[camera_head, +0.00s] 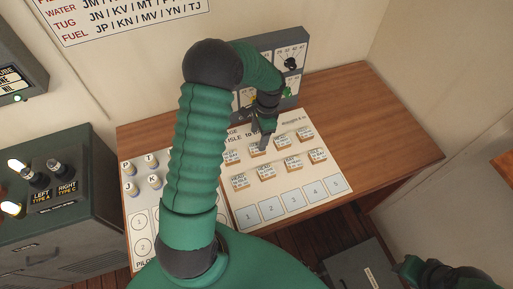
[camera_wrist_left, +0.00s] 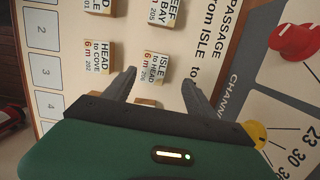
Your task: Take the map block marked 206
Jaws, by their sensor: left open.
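Several small map blocks lie in two rows on a white chart sheet (camera_head: 307,177) on the wooden desk. In the left wrist view, a block reading "ISLE to HEAD 6 m" (camera_wrist_left: 155,68), its small number looking like 206, lies between the fingertips. My left gripper (camera_head: 265,143) points down over the back row; it also shows in the wrist view (camera_wrist_left: 159,77), open and empty, with a finger on each side of that block. Blocks marked 202 (camera_wrist_left: 98,56) and 205 (camera_wrist_left: 162,12) lie near it. Part of my right arm shows at the lower right; its jaws are unclear.
A grey panel with knobs (camera_head: 291,62) stands behind the sheet, close to my left gripper. Numbered squares (camera_head: 291,206) run along the sheet's front. Pegs marked with letters (camera_head: 150,162) stand at left. The desk's right side (camera_head: 390,130) is clear.

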